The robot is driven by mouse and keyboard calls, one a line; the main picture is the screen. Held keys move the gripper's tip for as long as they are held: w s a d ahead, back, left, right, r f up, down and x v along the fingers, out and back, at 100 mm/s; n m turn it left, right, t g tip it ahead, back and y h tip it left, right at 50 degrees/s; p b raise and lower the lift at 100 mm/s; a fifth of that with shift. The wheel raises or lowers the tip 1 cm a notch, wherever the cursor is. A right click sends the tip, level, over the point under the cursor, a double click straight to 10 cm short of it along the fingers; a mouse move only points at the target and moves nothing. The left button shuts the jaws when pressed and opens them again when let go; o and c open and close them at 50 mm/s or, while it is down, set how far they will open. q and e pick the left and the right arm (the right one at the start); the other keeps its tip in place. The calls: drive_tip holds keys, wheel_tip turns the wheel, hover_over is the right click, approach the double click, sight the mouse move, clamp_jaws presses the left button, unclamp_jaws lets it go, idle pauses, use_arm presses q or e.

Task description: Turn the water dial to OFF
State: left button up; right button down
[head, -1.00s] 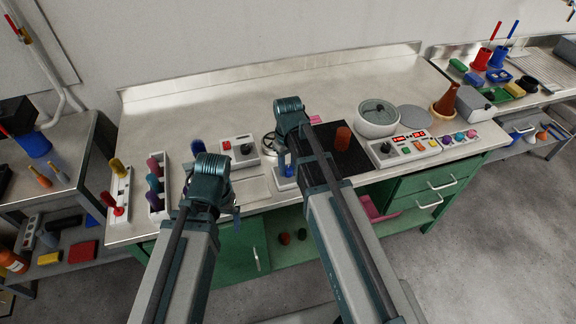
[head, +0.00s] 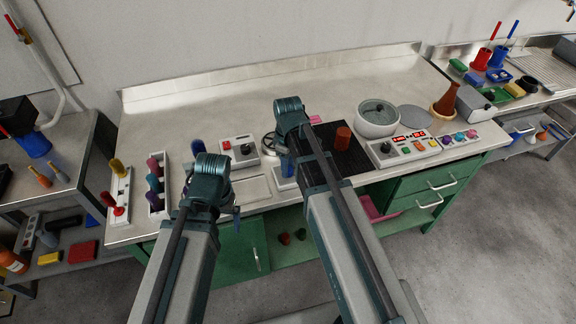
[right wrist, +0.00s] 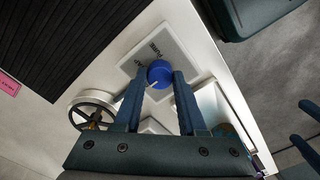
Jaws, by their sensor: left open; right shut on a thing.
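The water dial is a round blue knob (right wrist: 160,73) with a pale pointer mark, on a white plate with dark lettering (right wrist: 140,62) in the right wrist view. My right gripper (right wrist: 160,76) has one finger on each side of the knob and is shut on it. In the head view the dial's blue part (head: 288,167) shows beside my right gripper (head: 282,157), at the bench's front edge, partly hidden by my arm. My left gripper (head: 236,211) is open and empty near the front edge, its fingers mostly hidden.
A handwheel (right wrist: 92,110) stands close to the dial plate. A control box with a dark knob (head: 241,150) is at its left, and a black mat (head: 350,162) with a brown cylinder (head: 343,137) is at its right. The back of the bench (head: 260,98) is clear.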

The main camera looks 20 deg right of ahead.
drive_tip(key=shift+c, duration=2.4)
unclamp_jaws()
drive_tip(key=shift+r, duration=0.1)
wheel_tip(320, 180, up, 14)
drive_tip(key=p, duration=1.3)
drive_tip(key=shift+p, duration=0.4)
drive_tip(key=shift+f, duration=0.2)
drive_tip(key=s+a+f+m+b, duration=0.2)
drive_tip(key=s+a+m, duration=0.1)
drive_tip(key=s+a, duration=0.2)
drive_tip(key=s+a+f+m+h+b, duration=0.1)
drive_tip(key=s+a, duration=0.4)
drive_tip(key=s, duration=0.5)
drive_tip(key=shift+a+f+m+b, duration=0.2)
drive_tip(key=shift+f+m+b, duration=0.75)
drive_tip(key=shift+b, duration=0.1)
